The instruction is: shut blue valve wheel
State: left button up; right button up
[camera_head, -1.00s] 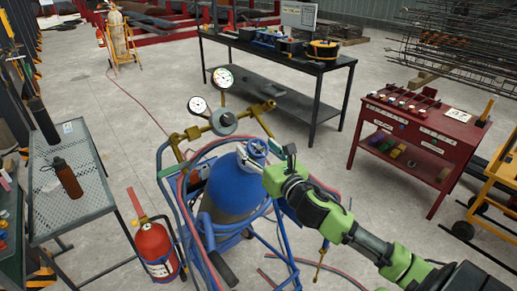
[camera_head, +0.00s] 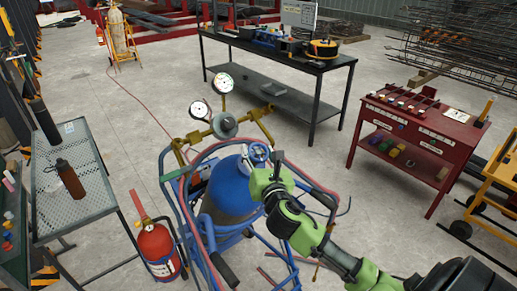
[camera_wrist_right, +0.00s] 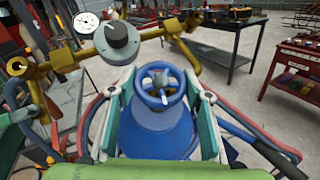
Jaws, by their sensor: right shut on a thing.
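The blue valve wheel (camera_head: 258,152) sits on top of the blue gas cylinder (camera_head: 232,184), which stands in a blue tube cart. In the right wrist view the wheel (camera_wrist_right: 160,88) shows from above with its spokes and a grey hub. My right gripper (camera_head: 270,164) reaches in from the right at the wheel. In the wrist view its two pale-and-green fingers stand on either side of the wheel, and the gripper (camera_wrist_right: 159,103) is shut on it. The finger contact is partly hidden in the head view. My left gripper is not in view.
Brass fittings (camera_head: 197,135) with two gauges stand just behind the wheel. Red and blue hoses loop around the cart. A fire extinguisher (camera_head: 157,248) and a mesh table (camera_head: 75,208) are at left; a red tool cart (camera_head: 420,137) is at right.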

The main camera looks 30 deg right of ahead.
jog(key=m+g+h+p, duration=0.1)
jog(key=m, duration=0.1)
jog(key=m+g+h+p, duration=0.3)
jog(key=m+g, duration=0.1)
jog(key=shift+w+a+r+m+h+p, duration=0.1)
jog(key=shift+a+r+m+h+p, duration=0.05)
jog(key=shift+r+m+h+p, duration=0.2)
jog(key=shift+f+m+g+h+p, duration=0.1)
jog(key=shift+m+g+h+p, duration=0.35)
jog(key=shift+m+g, duration=0.6)
jog(key=shift+m+g+h, duration=0.3)
jog(key=shift+m+g, duration=0.55)
jog(key=shift+m, duration=0.15)
jog(key=m+g, duration=0.3)
jog(key=g, duration=0.1)
jog(key=shift+w, duration=0.15)
jog(key=m+g+y, duration=0.1)
jog(key=m+g, duration=0.2)
jog(key=shift+m+g, duration=0.3)
jog(key=shift+m, duration=0.1)
jog(key=shift+f+m+g+y+b, duration=0.15)
jog(key=shift+m+g+y+b, duration=0.25)
jog(key=shift+m+g+y, duration=0.55)
jog(key=shift+m+g+y+b, duration=0.75)
jog(key=shift+m+g+b, duration=0.1)
jog(key=shift+m+b, duration=0.15)
jog(key=o, duration=1.1)
